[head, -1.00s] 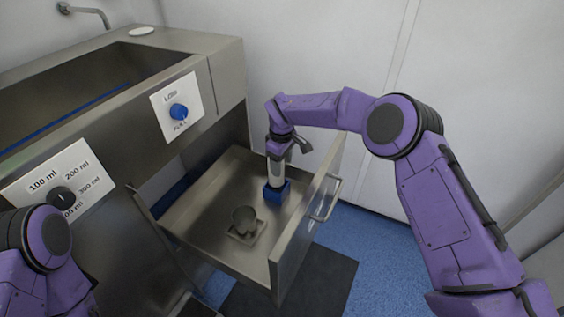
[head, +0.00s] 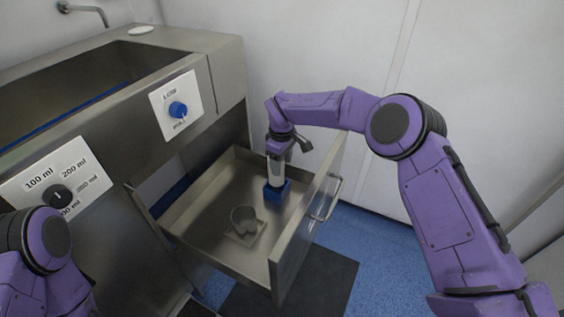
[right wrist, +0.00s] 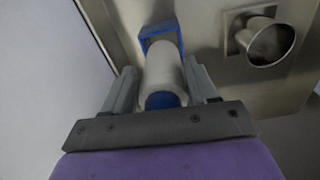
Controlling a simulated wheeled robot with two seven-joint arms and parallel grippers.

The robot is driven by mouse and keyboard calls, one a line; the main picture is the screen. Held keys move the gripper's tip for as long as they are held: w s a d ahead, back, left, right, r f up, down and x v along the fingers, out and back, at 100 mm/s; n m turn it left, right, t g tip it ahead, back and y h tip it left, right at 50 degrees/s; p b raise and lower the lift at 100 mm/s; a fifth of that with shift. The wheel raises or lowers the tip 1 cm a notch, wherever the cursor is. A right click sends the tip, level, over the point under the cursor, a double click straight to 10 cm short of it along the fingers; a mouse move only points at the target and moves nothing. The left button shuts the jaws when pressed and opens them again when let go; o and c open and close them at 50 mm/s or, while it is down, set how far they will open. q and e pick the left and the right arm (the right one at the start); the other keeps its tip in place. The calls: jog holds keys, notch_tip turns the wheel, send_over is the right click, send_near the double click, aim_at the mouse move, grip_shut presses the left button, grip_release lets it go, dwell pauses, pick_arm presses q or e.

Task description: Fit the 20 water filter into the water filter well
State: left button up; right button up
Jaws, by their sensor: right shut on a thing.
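The water filter (head: 277,171) is a pale cylinder, upright inside the open drawer. My right gripper (head: 277,151) is shut on its upper part from above. In the right wrist view the filter (right wrist: 164,67) lies between the two fingers and has a blue near end. A blue square piece (head: 277,190) surrounds its lower end; I cannot tell whether it is part of the filter or a separate holder. A round metal cup on a square plate (head: 243,219), apparently the well, is empty on the drawer floor, left of and nearer than the filter. My left gripper is out of view.
The open metal drawer (head: 207,240) has raised walls and a front panel (head: 296,245) with a handle (head: 327,200) close right of the filter. A sink unit (head: 225,70) with a blue knob (head: 178,110) and a black dial (head: 61,196) stands at left.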

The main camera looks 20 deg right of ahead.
aim_at(282, 184)
jog(key=shift+b, duration=0.3)
dwell(0.5)
jog(key=shift+f, duration=0.1)
jog(key=shift+f+b, duration=0.35)
jog(key=shift+f+b, duration=2.6)
jog(key=shift+f, duration=0.5)
jog(key=o, duration=1.2)
jog(key=r, duration=0.3)
jog(key=r+p, duration=0.1)
jog(key=r, duration=0.3)
jog(key=r+p, duration=0.1)
jog(key=r, duration=0.2)
jog(key=shift+s+r, duration=0.25)
jog(key=shift+r, duration=0.1)
